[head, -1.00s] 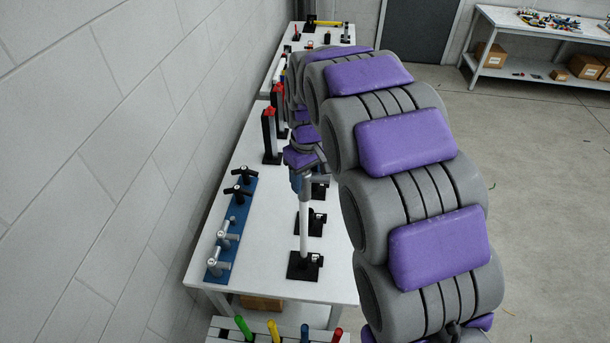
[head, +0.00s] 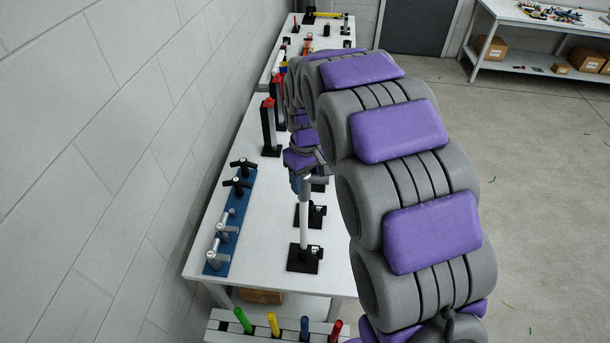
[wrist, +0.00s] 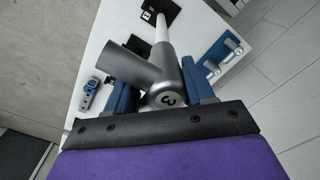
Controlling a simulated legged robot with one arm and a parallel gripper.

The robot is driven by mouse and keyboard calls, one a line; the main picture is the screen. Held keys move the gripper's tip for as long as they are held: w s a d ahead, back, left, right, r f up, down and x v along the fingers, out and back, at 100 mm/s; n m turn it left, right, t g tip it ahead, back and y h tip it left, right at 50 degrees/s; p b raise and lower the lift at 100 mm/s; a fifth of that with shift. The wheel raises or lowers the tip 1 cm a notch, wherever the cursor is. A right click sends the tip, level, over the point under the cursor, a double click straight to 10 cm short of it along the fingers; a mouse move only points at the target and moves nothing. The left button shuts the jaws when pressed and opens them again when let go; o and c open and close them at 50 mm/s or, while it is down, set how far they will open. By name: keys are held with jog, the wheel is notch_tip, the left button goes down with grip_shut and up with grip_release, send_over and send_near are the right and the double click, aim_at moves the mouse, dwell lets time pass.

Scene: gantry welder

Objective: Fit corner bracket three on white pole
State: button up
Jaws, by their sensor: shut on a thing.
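Corner bracket three (wrist: 166,97) is a grey metal elbow marked "3", between the two blue fingers of my gripper (wrist: 160,84). In the head view my gripper (head: 301,178) is shut on it at the top of the white pole (head: 303,218). The pole stands upright in a black base (head: 303,259) on the white table. In the wrist view one bracket arm lines up with the white pole (wrist: 161,30) and seems to meet its top. The other arm points to the left with an open end. How far the pole sits inside is hidden.
A blue rack (head: 232,222) with silver and black fittings lies left of the pole. Another black base (head: 310,214) stands just behind it. Red-topped posts (head: 269,128) stand farther back. Coloured handles (head: 273,325) stick up in front.

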jog(key=shift+f, duration=0.8)
jog(key=o, duration=1.3)
jog(key=shift+r, duration=0.1)
notch_tip(320, 180, up, 17)
jog(key=shift+w+f+b, duration=0.1)
jog(key=shift+w+b, duration=0.05)
jog(key=shift+b, duration=0.5)
jog(key=s+d+f+m+b, duration=0.2)
jog(key=s+d+f+b, duration=0.1)
jog(key=s+f, duration=0.5)
jog(key=s+d+f+m+g+b, duration=0.1)
jog(key=s+f+b, duration=0.5)
jog(key=s, duration=0.9)
jog(key=s+d+f+m+b, duration=0.3)
jog(key=s+d+f+b, duration=0.1)
jog(key=s+f, duration=0.6)
jog(key=shift+s+d+f+m+g, duration=0.2)
jog(key=shift+s+d+m+g, duration=0.1)
jog(key=shift+s+d, duration=0.55)
